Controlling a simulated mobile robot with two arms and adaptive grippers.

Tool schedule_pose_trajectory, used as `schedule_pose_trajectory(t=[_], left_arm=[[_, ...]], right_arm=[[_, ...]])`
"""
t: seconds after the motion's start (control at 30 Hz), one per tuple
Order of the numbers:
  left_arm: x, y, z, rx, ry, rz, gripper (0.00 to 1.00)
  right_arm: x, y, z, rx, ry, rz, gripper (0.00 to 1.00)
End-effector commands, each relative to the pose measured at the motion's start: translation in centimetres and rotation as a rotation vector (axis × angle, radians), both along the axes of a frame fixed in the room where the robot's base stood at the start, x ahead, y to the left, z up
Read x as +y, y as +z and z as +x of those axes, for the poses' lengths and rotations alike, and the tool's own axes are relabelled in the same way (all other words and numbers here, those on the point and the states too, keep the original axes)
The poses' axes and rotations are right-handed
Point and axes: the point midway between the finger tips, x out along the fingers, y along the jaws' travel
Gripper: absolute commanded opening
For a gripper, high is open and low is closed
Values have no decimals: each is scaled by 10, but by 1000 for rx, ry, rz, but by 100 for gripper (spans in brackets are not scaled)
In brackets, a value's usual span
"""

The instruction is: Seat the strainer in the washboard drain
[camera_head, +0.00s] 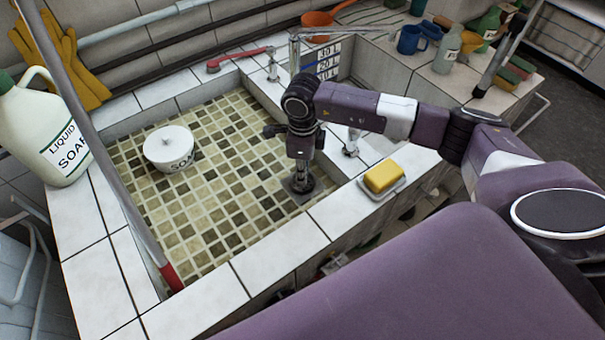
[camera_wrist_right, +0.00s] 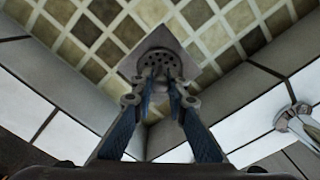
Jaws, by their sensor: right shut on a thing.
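My right gripper (camera_head: 301,180) points straight down into the near right corner of the tiled basin. In the right wrist view its two blue-sided fingers (camera_wrist_right: 168,84) are close together at the strainer (camera_wrist_right: 158,60), a round grey disc with several small holes. The strainer lies over a square grey drain plate (camera_wrist_right: 186,45), which shows in the head view (camera_head: 291,188) at the foot of the gripper. The fingers hide the strainer's near part and what they grip on it. I cannot tell whether the strainer is flush with the plate. My left gripper is not in view.
A grey pole with a red end (camera_head: 172,277) leans across the left rim. A yellow sponge (camera_head: 384,175) lies on the right rim. A soap jug (camera_head: 42,130) stands left. The basin's middle is clear.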

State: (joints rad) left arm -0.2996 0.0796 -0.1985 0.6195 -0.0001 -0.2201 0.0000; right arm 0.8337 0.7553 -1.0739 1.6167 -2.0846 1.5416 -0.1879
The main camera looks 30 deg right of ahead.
Motion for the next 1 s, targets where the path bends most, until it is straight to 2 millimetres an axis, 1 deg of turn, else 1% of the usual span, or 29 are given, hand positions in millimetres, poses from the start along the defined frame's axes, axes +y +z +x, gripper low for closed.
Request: schedule_pose_trajectory(t=[0.03, 0.1, 0.33, 0.47, 0.5, 0.6, 0.63, 0.87, 1.0], left_arm=[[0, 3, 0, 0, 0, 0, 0], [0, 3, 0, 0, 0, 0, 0], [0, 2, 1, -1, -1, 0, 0], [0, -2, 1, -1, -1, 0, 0], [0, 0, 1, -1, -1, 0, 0], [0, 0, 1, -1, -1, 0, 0], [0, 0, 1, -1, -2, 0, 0], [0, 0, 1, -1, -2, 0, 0], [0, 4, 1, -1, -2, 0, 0]], right_arm=[[0, -7, -1, 3, -1, 1, 0], [0, -14, 0, 1, 1, 1, 0], [0, -16, 0, -1, 1, 0, 0], [0, -20, 0, -1, 1, 0, 0], [0, -18, 0, -1, 1, 1, 18], [0, -18, 0, 0, 1, 0, 29], [0, -18, 0, 0, 1, 0, 31], [0, -18, 0, 0, 1, 0, 31], [0, -17, 0, 1, 0, 1, 31]])
